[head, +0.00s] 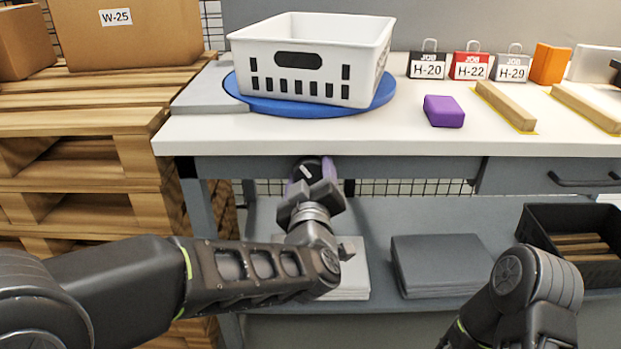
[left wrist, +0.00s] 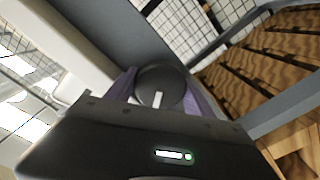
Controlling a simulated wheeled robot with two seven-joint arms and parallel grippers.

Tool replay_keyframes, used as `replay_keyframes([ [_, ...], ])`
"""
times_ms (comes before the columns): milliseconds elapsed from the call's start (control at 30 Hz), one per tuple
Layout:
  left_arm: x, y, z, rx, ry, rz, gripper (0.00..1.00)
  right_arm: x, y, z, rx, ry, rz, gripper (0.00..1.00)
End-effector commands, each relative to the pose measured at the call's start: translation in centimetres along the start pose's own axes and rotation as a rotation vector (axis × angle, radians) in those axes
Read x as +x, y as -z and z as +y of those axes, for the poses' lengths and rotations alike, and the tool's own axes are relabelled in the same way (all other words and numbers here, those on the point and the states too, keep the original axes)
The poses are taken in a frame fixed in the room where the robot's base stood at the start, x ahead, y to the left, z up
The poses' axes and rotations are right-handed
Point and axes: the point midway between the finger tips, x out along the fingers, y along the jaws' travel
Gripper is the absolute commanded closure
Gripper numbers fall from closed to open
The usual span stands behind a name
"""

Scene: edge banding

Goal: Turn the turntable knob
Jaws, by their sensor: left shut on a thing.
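The turntable knob (left wrist: 160,86) is a round black knob with a white mark, on the grey front of the bench below the top. It also shows in the head view (head: 306,170). My left gripper (head: 318,178) is at the knob, its purple-lined fingers on either side and shut on it. The knob's lower part is hidden behind the gripper body in the left wrist view. The blue turntable (head: 240,92) lies on the bench top above, with a white basket (head: 265,54) on it. The fingers of my right gripper are out of view.
The white bench top (head: 220,135) overhangs the knob. Wooden pallets (head: 80,130) stand at the left. A purple block (head: 443,111), wooden strips and job tags lie on the bench. A shelf below holds grey stacks (head: 440,262) and a black crate (head: 540,225).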

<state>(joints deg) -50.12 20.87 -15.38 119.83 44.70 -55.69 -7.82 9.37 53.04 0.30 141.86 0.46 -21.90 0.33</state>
Motion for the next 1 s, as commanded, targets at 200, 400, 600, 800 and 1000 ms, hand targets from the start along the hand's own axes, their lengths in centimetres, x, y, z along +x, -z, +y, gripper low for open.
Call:
replay_keyframes([
  [200, 0.00, -0.01, -0.04, -0.015, 0.001, -0.001, 0.79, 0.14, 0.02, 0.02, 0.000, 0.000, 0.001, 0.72],
  [400, 0.00, -0.01, -0.03, -0.015, 0.001, -0.001, 0.79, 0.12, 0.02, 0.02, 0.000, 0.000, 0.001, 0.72],
  [600, 0.00, -0.02, -0.03, -0.014, 0.001, -0.001, 0.25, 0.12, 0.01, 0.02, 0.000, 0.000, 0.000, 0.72],
  [800, 0.00, -0.01, 0.01, -0.014, 0.000, 0.000, 0.18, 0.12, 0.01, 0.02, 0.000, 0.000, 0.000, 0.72],
  [1000, 0.00, 0.01, 0.06, -0.014, -0.001, 0.000, 0.18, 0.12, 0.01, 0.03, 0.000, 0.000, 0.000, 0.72],
])
